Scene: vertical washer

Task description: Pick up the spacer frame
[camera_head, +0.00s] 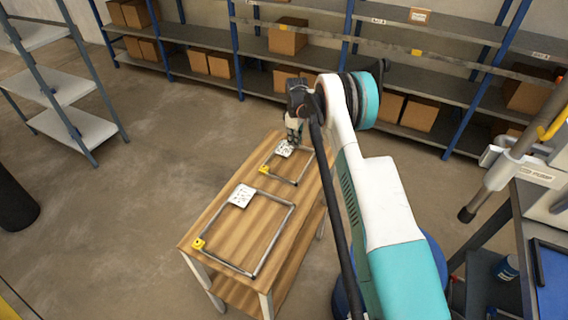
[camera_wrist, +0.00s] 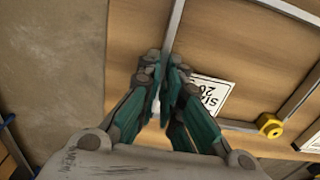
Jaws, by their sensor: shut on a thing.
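Two grey rectangular spacer frames lie on the wooden table (camera_head: 212,222). The smaller, far spacer frame (camera_head: 306,167) has a yellow corner piece (camera_head: 264,169) and a white printed tag (camera_head: 284,149). My gripper (camera_head: 293,138) is at its far end, close to the tag. In the wrist view my gripper (camera_wrist: 168,72) is shut on a thin grey bar of this frame (camera_wrist: 176,28), with the tag (camera_wrist: 213,92) and yellow corner (camera_wrist: 270,125) to the right. The larger, near spacer frame (camera_head: 276,235) has its own tag (camera_head: 241,195) and yellow corner (camera_head: 198,244). Whether the held frame is lifted cannot be told.
Blue-post shelving (camera_head: 235,45) with cardboard boxes stands along the back. A grey rack (camera_head: 70,88) stands at the left. Machinery and a dark bench (camera_head: 530,215) are at the right.

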